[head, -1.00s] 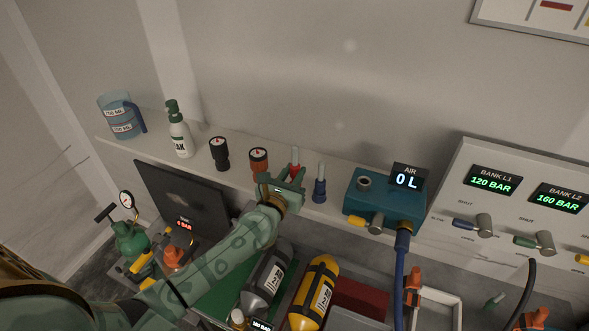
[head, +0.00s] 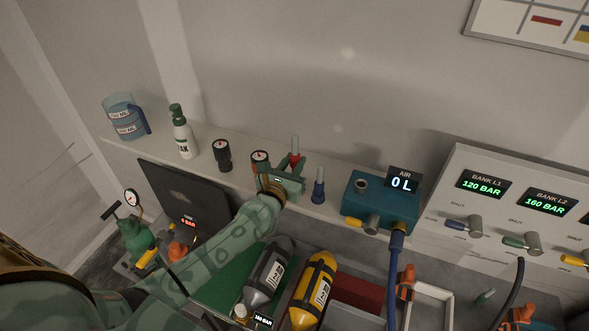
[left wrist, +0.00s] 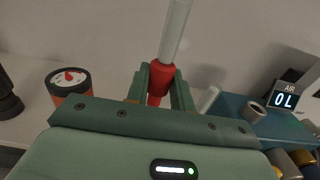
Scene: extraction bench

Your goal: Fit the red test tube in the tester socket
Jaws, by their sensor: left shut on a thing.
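The red test tube (head: 295,158) has a red base and a clear grey upper part. It stands upright in my left gripper (head: 293,166), raised a little above the shelf. In the left wrist view my left gripper (left wrist: 161,80) is shut on the red base of the tube (left wrist: 163,72), and the clear part rises above the fingers. The teal tester (head: 382,205) is to the right, with a round grey socket (head: 361,184) on top and a display reading 0 L. The socket also shows in the left wrist view (left wrist: 252,110). My right gripper is not in view.
A blue-based tube (head: 318,188) stands between my left gripper and the tester. Two gauges, one black (head: 223,155) and one orange (head: 260,160), stand to the left on the shelf (head: 205,170). A blue hose (head: 394,270) hangs from the tester's front.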

